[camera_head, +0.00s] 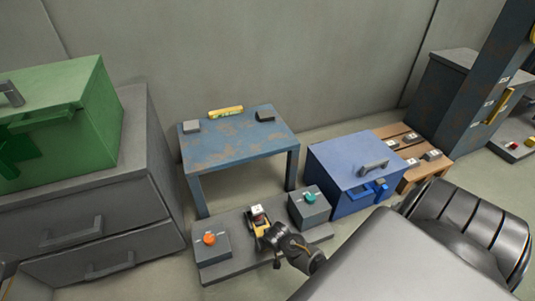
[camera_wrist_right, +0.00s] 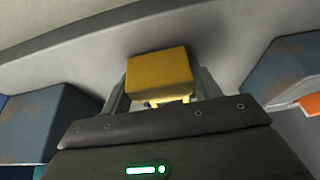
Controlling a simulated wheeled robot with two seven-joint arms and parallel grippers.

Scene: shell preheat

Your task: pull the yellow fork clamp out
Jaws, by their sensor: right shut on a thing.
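The yellow fork clamp (camera_head: 261,229) is at the low grey stand, between the two knob boxes. In the right wrist view the yellow clamp (camera_wrist_right: 158,72) shows as a blocky yellow piece between my fingers. My right gripper (camera_head: 267,236) reaches it from the lower right in the head view. In the right wrist view my right gripper (camera_wrist_right: 160,88) is shut on the clamp, with one finger on each side. The clamp's far end and its contact with the stand are hidden. My left gripper is not in view.
On the grey stand (camera_head: 226,272), a box with an orange knob (camera_head: 209,239) stands left and one with a teal knob (camera_head: 310,197) right. Behind are a blue table (camera_head: 235,141) and a blue box (camera_head: 340,165).

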